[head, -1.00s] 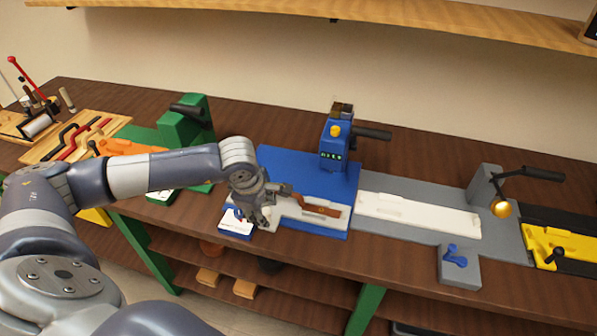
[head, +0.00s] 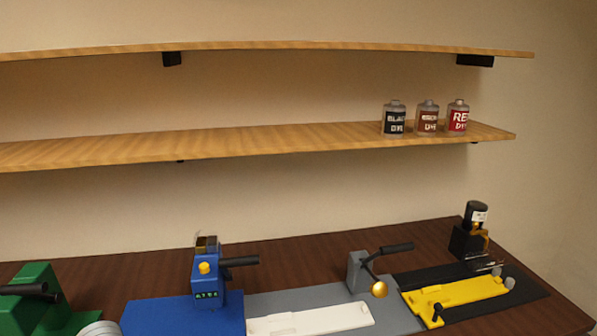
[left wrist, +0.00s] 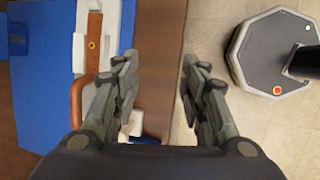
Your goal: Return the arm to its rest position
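My left gripper (left wrist: 158,85) is open in the left wrist view, with nothing between its fingers. It is above the front edge of the brown bench (left wrist: 160,45). A brown strap (left wrist: 93,42) lies on a white fixture just left of the fingers, and its curved end (left wrist: 77,98) reaches toward the left finger. In the head view only a grey bit of my left arm (head: 97,328) shows at the bottom left; its gripper is out of that picture. My right gripper is in neither view.
The blue station (head: 180,312), a grey station (head: 359,274) with a white plate (head: 310,319) and a yellow station (head: 455,291) stand along the bench. A green machine (head: 35,292) is at left. Dye bottles (head: 428,117) stand on a wall shelf (head: 230,140).

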